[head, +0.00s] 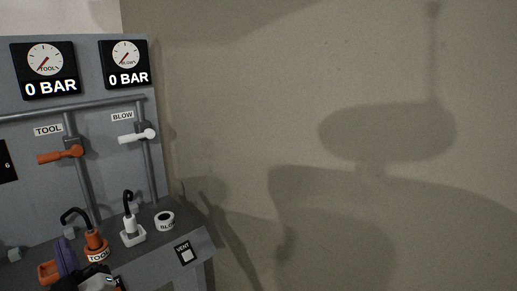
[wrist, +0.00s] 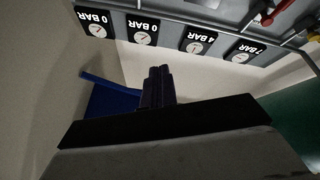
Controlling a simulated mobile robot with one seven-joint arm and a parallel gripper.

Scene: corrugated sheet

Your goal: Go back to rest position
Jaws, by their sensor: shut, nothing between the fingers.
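My gripper (head: 66,248) is at the lower left of the head view, in front of the grey bench. Its purple fingers point up beside the orange TOOL fitting (head: 95,243), and I cannot tell whether they touch it. In the wrist view my gripper (wrist: 157,78) shows its dark purple fingers together, with nothing between them.
A grey panel carries two gauges reading 0 BAR (head: 45,60), an orange TOOL lever (head: 60,154) and a white BLOW lever (head: 136,136). A white fitting (head: 132,232) and a BLOW ring (head: 165,221) stand on the bench. A bare wall (head: 350,80) fills the right.

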